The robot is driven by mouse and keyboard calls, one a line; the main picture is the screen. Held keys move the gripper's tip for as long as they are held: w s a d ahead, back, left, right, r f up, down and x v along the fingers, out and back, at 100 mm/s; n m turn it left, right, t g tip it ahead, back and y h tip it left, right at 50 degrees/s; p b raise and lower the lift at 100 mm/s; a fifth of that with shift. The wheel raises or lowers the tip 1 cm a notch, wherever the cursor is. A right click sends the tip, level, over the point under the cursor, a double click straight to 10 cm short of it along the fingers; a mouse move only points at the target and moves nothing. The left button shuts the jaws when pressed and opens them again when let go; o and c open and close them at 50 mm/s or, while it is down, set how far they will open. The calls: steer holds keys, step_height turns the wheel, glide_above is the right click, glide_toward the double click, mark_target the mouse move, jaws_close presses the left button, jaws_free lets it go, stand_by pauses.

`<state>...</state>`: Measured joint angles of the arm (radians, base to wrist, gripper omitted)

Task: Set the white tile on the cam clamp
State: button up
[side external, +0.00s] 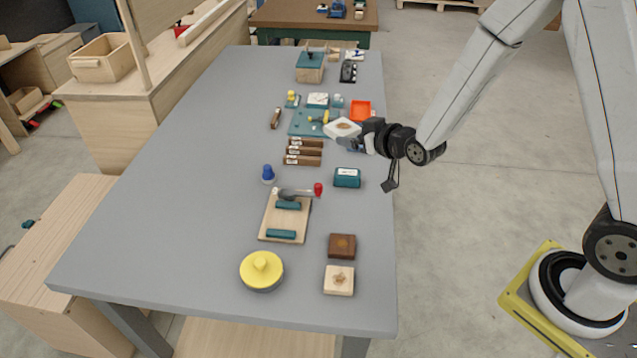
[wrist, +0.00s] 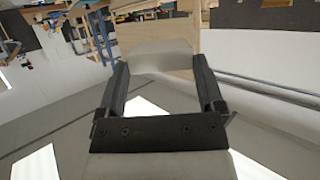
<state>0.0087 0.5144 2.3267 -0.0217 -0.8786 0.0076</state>
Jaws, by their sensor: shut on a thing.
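The white tile (side external: 342,127), with a brownish mark on its top face, is held in my gripper (side external: 364,138) above the far right part of the grey table. In the wrist view the tile shows as a pale slab (wrist: 163,58) between the two dark fingers of my gripper (wrist: 162,80). What looks like the cam clamp (side external: 270,222) is a pale wooden board with teal bars and a red-knobbed lever. It lies on the near half of the table, nearer the camera than my gripper and to its left, well apart from the tile.
A brown tile (side external: 342,246) and a light wooden tile (side external: 339,281) lie right of the board. A yellow-topped round pot (side external: 262,270) stands in front. A teal box (side external: 347,178), dark bars (side external: 303,153) and an orange tray (side external: 360,110) are around my gripper. The table's left side is clear.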

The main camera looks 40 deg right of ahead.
stand_by(0.4)
steer(key=s+f+n+g+y, duration=0.2)
steer(key=s+f+n+y, duration=0.25)
steer(key=s, duration=0.45)
steer(key=s+f+n+g+y, duration=0.2)
steer(key=s+f+n+y, duration=0.25)
steer(key=s, duration=0.55)
steer(key=w+f, duration=0.2)
steer(key=w, duration=0.2)
steer(key=w+f, duration=0.3)
steer(key=w, duration=0.1)
steer(key=w+f, duration=0.2)
steer(key=w, duration=0.3)
steer(key=shift+a+f, duration=0.1)
steer(key=shift+f, duration=0.15)
steer(key=shift+w+f, duration=0.5)
